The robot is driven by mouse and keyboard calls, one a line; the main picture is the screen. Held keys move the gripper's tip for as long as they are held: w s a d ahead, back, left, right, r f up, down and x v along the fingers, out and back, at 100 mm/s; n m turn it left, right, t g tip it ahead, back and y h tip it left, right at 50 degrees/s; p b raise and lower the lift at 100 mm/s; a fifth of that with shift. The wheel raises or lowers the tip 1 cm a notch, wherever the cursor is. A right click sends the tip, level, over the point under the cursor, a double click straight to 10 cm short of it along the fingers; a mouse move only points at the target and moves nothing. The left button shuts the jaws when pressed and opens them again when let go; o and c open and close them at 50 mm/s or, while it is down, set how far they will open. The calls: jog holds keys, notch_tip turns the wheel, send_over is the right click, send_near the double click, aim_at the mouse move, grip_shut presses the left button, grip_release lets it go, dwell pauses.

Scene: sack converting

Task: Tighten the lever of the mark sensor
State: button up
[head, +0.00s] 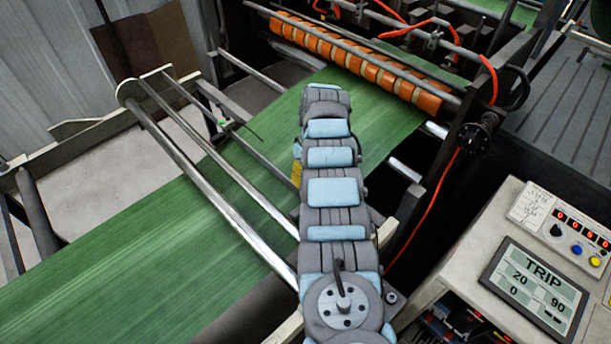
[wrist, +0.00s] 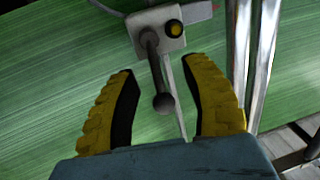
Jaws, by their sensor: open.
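In the wrist view, the mark sensor (wrist: 160,22) is a small pale block with a round yellow-ringed knob, above the green web. Its lever (wrist: 152,68) is a dark rod with a ball end, pointing down the picture into the space between my fingers. My gripper (wrist: 166,92) has yellow fingers with black inner pads. It is open, with one finger on each side of the lever's ball, and gaps show on both sides.
The green web (head: 130,250) runs diagonally under the arm. Metal bars (head: 215,205) cross above it, and polished rods (wrist: 257,60) stand close to the right finger. An orange-segmented roller (head: 360,62) lies at the back. A control panel showing TRIP (head: 537,287) stands at the right.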

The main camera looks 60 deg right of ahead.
notch_tip(320, 180, up, 12)
jog(key=d, duration=0.2)
jog(key=shift+s, duration=0.25)
dwell(0.4)
dwell(0.5)
